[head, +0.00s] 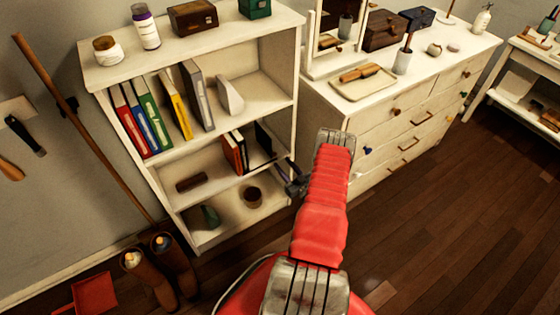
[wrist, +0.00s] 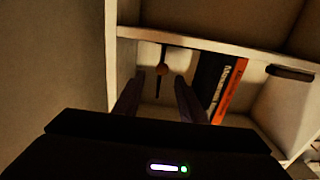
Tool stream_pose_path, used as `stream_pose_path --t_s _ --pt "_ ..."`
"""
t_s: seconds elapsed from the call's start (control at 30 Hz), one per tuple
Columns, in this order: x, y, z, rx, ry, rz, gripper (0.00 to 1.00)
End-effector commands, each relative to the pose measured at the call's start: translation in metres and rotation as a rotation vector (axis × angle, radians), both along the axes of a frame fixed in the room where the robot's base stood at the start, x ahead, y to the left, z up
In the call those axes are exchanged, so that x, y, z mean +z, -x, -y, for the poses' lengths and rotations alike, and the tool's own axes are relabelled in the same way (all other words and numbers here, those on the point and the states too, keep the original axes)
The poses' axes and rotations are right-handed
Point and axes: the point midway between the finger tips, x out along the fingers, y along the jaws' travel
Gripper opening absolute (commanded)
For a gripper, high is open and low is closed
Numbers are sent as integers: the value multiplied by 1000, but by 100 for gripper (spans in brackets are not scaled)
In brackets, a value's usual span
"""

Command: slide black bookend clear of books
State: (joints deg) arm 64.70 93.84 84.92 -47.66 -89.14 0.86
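The black bookend (head: 264,138) stands upright on the middle shelf, to the right of the short row of books (head: 235,153). In the wrist view, which looks upside down, the bookend (wrist: 163,56) is a thin dark plate with a brown knob. A gap shows between it and the books (wrist: 229,91), an orange one and dark ones. My gripper (head: 293,184) is at the right front of the bookcase. In the wrist view my gripper (wrist: 159,82) is open, its fingers on either side of the bookend in the picture; contact cannot be told.
A dark brown block (head: 192,182) lies left of the books. The bookcase's right side wall (head: 297,110) is close to my gripper. A round brown pot (head: 252,196) stands on the bottom shelf. The dresser (head: 400,125) stands to the right.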

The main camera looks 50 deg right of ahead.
Motion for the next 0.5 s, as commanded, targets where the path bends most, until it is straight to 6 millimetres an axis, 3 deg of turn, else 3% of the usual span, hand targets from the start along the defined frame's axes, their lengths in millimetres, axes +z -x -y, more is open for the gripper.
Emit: stream_pose_path --t_s 0.3,0.5 --pt "0 55 -15 -5 -1 0 38" --pt "0 77 -22 -3 0 0 38"
